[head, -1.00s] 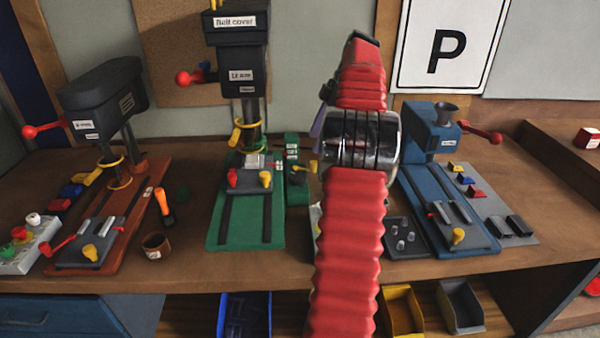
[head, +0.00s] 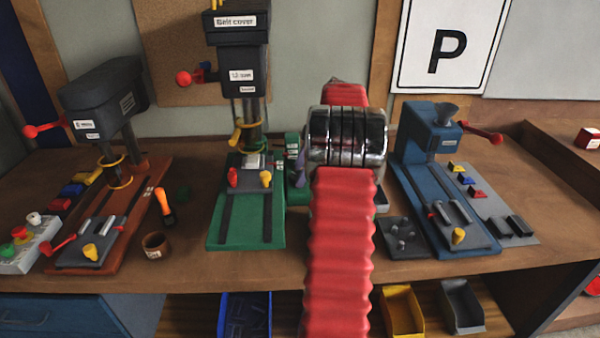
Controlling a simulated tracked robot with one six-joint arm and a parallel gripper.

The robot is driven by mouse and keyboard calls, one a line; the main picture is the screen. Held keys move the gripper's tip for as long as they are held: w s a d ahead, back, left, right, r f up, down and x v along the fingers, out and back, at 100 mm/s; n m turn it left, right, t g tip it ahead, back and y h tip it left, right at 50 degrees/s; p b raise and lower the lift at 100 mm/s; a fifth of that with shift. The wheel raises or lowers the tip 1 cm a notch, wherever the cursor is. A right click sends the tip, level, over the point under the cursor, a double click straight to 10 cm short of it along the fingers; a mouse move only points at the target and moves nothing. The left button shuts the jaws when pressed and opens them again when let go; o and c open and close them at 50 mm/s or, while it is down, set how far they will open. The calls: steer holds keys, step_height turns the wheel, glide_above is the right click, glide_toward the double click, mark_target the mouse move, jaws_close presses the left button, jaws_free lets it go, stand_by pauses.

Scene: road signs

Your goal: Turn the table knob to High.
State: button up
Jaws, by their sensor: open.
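I cannot tell for sure which part is the table knob. The green drill press (head: 215,228) stands in the middle of the bench, with a red knob (head: 232,178) and a yellow knob (head: 265,178) on its dark vise. A yellow lever (head: 237,136) sits on its column. A small green box with white labels (head: 292,142) stands to its right, mostly hidden behind my red arm. No High marking can be read. My gripper is hidden behind my arm and its chrome bands, so its distance to any knob does not show.
A dark drill press with an orange base (head: 128,222) stands left, beside an orange-handled tool (head: 164,207) and a brown cup (head: 156,245). A blue machine (head: 425,190) stands right. Blue (head: 245,315) and yellow (head: 402,310) bins are below. Some bench front is clear.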

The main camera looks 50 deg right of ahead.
steer(key=shift+w+a+f, duration=0.15)
steer(key=shift+f, duration=0.35)
steer(key=c, duration=1.1)
